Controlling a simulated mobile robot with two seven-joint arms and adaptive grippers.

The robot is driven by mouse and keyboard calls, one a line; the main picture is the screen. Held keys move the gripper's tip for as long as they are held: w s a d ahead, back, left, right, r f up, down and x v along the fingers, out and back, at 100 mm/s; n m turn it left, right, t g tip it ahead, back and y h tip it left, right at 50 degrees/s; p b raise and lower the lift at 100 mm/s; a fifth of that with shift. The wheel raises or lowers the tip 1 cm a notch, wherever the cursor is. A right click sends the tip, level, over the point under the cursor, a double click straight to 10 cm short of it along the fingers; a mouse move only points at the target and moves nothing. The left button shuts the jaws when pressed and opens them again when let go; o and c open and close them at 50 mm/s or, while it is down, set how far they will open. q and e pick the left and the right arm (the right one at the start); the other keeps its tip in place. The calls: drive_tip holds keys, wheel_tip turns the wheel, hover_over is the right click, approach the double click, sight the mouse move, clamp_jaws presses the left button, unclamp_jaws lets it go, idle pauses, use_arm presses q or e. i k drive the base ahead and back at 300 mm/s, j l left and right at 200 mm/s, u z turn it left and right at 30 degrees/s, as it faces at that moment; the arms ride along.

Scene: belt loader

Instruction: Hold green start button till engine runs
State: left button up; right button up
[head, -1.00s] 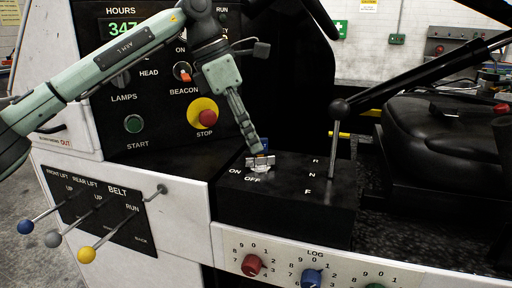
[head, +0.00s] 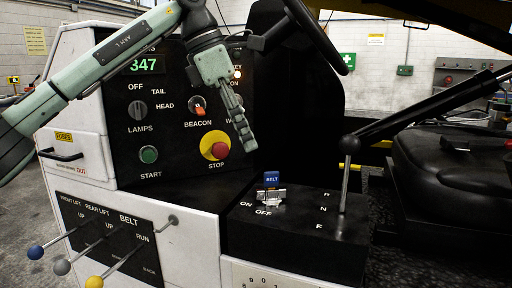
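The green start button (head: 148,155) sits low on the black panel above the START label, with nothing touching it. My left gripper (head: 246,145) hangs in front of the panel, to the right of the stop button and well away from the green one. Its fingers are seen edge-on, so whether they are open or shut is unclear. I see nothing held in them. The hours display (head: 144,65) reads 347. My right gripper is out of view.
The red stop button (head: 220,151) on its yellow disc is close to my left gripper. A metal switch (head: 270,197) with a blue BELT tag (head: 271,180) stands on the black console. The gear lever (head: 346,185) and lift levers (head: 36,253) stick out.

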sight(148, 156)
drive_tip(key=k, duration=0.95)
